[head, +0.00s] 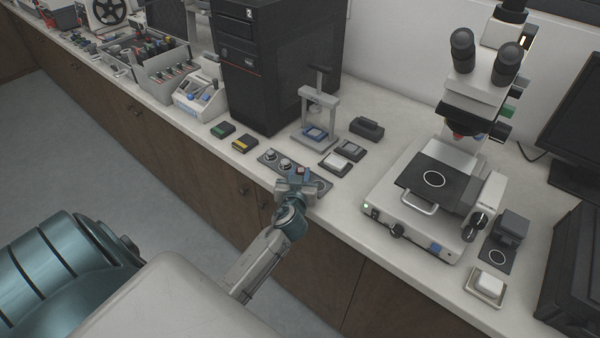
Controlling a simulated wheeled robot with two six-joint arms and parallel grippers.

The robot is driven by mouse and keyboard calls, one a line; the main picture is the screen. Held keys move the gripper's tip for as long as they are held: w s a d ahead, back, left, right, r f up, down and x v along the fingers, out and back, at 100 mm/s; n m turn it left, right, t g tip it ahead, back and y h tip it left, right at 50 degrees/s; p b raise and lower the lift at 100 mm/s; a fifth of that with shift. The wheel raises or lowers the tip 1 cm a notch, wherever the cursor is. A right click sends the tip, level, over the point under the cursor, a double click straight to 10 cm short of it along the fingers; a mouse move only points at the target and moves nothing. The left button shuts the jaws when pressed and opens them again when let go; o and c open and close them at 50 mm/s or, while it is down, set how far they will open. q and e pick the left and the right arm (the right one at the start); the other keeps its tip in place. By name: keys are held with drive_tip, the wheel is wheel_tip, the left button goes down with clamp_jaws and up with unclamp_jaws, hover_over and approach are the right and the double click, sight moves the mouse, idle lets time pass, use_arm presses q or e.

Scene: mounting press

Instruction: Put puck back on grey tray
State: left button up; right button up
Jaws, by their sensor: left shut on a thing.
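The grey tray (322,187) lies near the front edge of the bench. Two small metallic pucks stand in its left part: one puck (270,155) and another puck (285,164). My left gripper (300,174) is over the tray's right half. It is shut on a small puck (301,171) with a dark and reddish top. The gripper hides the puck's lower part and some of the tray beneath, so I cannot tell whether the puck touches the tray. My right gripper is not in view.
The mounting press (333,105) stands behind the tray, with a blue pad on its base. A white-topped block (336,162) and dark block (350,150) sit close behind. Green (223,129) and yellow (244,142) blocks lie left. A microscope (475,90) stands right.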

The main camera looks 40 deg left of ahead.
use_arm(q)
drive_tip(key=shift+f, duration=0.1)
drive_tip(key=shift+f, duration=0.15)
drive_tip(key=o, duration=1)
drive_tip(key=shift+r, duration=0.25)
drive_tip(key=b+v, duration=0.3)
drive_tip(key=v, duration=0.9)
drive_tip(key=shift+f, duration=0.1)
